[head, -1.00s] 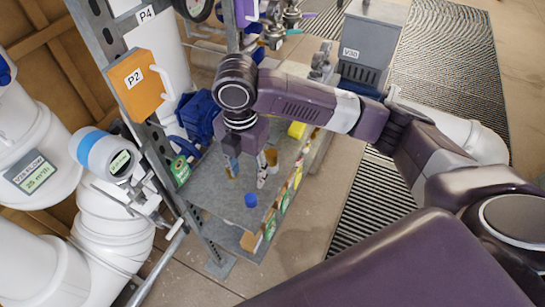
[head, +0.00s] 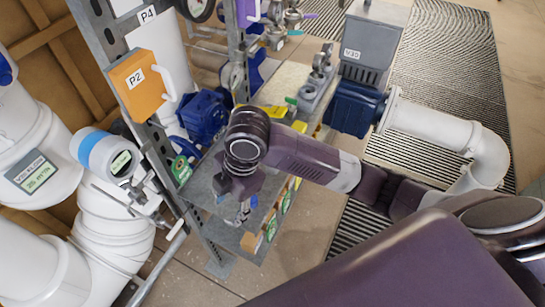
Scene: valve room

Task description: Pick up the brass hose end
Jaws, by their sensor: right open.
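My right gripper (head: 241,213) reaches down over the grey metal shelf (head: 204,197) from the right, with its wrist above. Its fingers are small in the head view and partly hidden by the wrist; it is open. A small blue piece (head: 253,201) shows right beside the fingers, partly covered. I cannot make out the brass hose end; the wrist and gripper hide part of the shelf top. My left gripper is not in view.
An orange P2 box (head: 135,84) and perforated uprights stand left of the shelf. A blue motor (head: 204,114) sits behind the wrist. White pipes (head: 105,222) fill the left side.

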